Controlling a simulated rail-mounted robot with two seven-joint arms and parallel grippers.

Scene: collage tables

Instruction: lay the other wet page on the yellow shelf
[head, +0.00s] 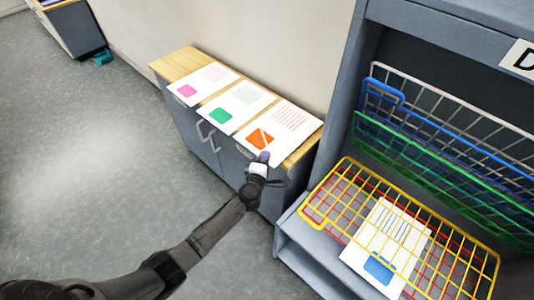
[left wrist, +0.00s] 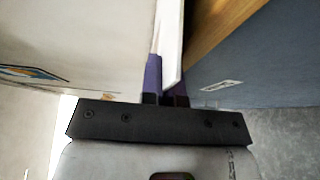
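The yellow shelf (head: 319,201) is a wire rack lowered flat at the right in the head view. A white page with a blue patch (head: 379,268) lies on it. Three white pages lie in a row on the wooden top of a low cabinet: one with a pink patch (head: 187,91), one with a green patch (head: 221,115) and one with an orange patch (head: 260,138). My left gripper (head: 263,158) is at the front edge of the orange page. In the left wrist view its purple fingers (left wrist: 167,82) are close together on either side of the white page edge (left wrist: 171,40). My right gripper is not visible.
Green (head: 443,177), blue (head: 385,99) and white (head: 450,105) wire shelves are tilted up behind the yellow one in the grey rack (head: 354,65). A red wire shelf (head: 418,281) lies beneath it. A floor gap separates the cabinet (head: 188,117) from the rack.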

